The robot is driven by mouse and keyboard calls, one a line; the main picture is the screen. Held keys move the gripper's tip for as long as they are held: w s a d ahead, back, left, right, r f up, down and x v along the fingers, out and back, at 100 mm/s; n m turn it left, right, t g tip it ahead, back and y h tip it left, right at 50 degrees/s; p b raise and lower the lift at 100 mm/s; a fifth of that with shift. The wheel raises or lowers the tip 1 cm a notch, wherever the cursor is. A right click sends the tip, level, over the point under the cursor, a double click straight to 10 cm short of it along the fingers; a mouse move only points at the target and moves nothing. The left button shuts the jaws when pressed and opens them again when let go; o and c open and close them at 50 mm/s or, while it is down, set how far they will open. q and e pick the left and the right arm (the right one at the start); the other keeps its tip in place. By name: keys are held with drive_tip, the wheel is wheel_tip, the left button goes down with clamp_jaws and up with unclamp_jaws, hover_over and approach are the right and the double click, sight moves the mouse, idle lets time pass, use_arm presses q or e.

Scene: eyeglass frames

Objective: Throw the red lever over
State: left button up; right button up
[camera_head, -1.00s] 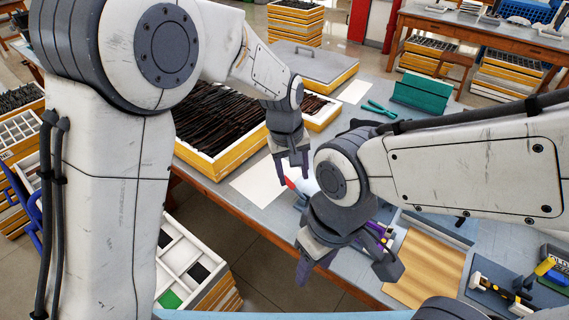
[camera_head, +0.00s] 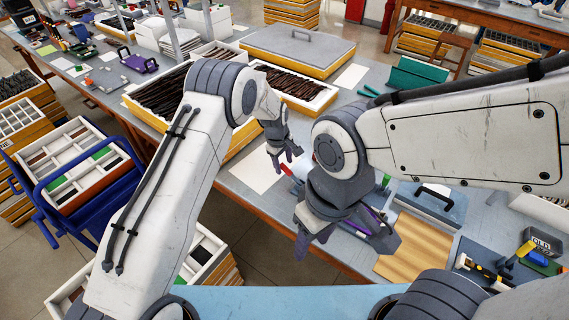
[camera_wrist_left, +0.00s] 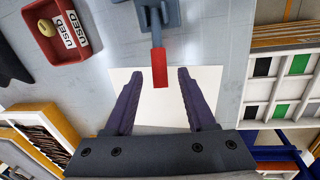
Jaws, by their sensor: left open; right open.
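The red lever (camera_wrist_left: 159,68) sticks out of a grey device (camera_wrist_left: 160,20) at the top of the left wrist view. In the head view its red end (camera_head: 286,170) shows just below my left gripper (camera_head: 284,160). My left gripper is open, and in the left wrist view its fingers (camera_wrist_left: 160,74) lie on either side of the lever's end, with gaps on both sides. I cannot tell the height between them. My right gripper (camera_head: 345,243) is open and empty in front of the table edge, and hides part of the device.
A white sheet (camera_wrist_left: 205,85) lies under the lever's end. A red bin marked USED (camera_wrist_left: 58,50) stands beside the device. Trays of dark frames (camera_head: 292,88) lie behind my left gripper. A wooden board (camera_head: 415,250) and tools (camera_head: 515,255) lie to the right.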

use_arm(q)
drive_tip(key=shift+w+d+f, duration=0.1)
drive_tip(key=shift+f, duration=0.85)
clamp_jaws()
idle(0.8)
